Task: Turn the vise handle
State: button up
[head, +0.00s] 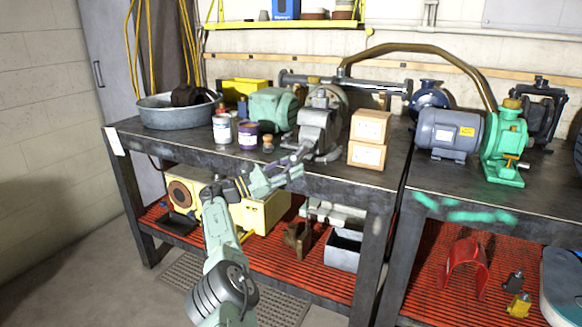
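The grey bench vise (319,127) stands upright near the front edge of the dark workbench, left of two stacked cardboard boxes. Its handle is small and dark at the vise's lower front, and I cannot make it out clearly from my gripper. My arm reaches up from the bottom of the view and bends right toward the vise. My gripper (299,156) is at the bench's front edge, just in front and to the lower left of the vise body. The fingers are too small and dark to show whether they are open, shut or touching the handle.
Left of the vise stand a white can (222,130), a purple can (248,136) and a small brown-topped jar (268,145). The cardboard boxes (366,155) are close on its right. A green motor (271,108) is behind. The lower shelf (262,243) holds a yellow machine.

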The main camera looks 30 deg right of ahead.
jog(key=r+v, duration=0.1)
jog(key=v, duration=1.1)
jog(key=shift+a, duration=0.35)
dwell(0.4)
jog(key=shift+w+r, duration=0.1)
notch_tip(320, 180, up, 10)
dwell(0.7)
